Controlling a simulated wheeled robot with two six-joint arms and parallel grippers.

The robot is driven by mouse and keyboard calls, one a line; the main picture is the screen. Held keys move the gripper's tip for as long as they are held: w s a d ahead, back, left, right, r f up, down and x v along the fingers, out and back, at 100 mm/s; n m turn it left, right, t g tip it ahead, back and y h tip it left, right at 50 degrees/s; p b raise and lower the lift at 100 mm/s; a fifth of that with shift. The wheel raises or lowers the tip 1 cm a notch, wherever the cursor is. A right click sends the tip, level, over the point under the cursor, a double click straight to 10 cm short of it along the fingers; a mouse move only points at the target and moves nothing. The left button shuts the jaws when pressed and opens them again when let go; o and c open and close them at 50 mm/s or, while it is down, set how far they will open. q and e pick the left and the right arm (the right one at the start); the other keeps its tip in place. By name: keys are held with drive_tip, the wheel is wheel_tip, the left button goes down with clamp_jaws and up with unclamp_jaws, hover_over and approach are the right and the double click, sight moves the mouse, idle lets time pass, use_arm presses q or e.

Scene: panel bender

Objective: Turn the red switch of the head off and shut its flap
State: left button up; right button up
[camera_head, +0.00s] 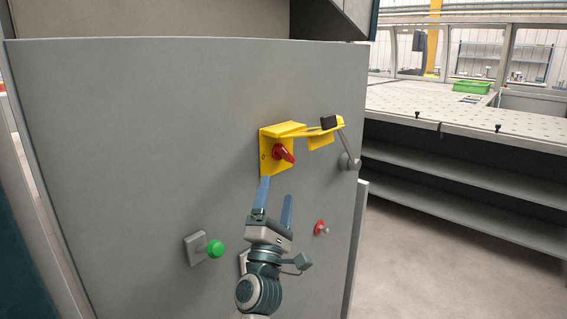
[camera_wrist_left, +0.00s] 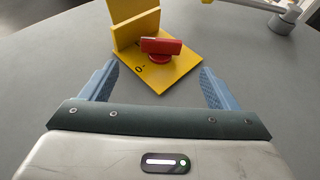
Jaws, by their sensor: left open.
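The red switch (camera_head: 284,153) sits on a yellow backplate (camera_head: 268,160) on the grey machine face. In the left wrist view the red handle (camera_wrist_left: 161,46) lies roughly crosswise, and a "0" mark shows on the plate (camera_wrist_left: 176,73) below it. The yellow flap (camera_head: 287,130) stands open, sticking out from the plate's upper edge; it also shows in the left wrist view (camera_wrist_left: 137,27). My left gripper (camera_head: 275,198) is open and empty, just below the switch. Its fingers point at the plate with the switch centred beyond them, not touching it. My right gripper is out of view.
A lever with a black knob (camera_head: 329,122) and grey hub (camera_head: 349,161) is right of the switch. A green button (camera_head: 216,248) is lower left, a small red knob (camera_head: 319,228) lower right. A perforated worktable (camera_head: 450,115) with a green crate (camera_head: 472,87) stands right.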

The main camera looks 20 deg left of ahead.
sight(285, 157)
use_arm(q)
drive_tip(key=p+x, duration=0.1)
drive_tip(key=x, duration=0.7)
drive_tip(key=shift+w+r, duration=0.15)
drive_tip(key=shift+w, duration=0.25)
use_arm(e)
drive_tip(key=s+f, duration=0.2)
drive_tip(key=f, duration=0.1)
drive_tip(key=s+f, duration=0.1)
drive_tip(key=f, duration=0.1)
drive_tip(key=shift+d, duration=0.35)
use_arm(q)
drive_tip(key=c, duration=1)
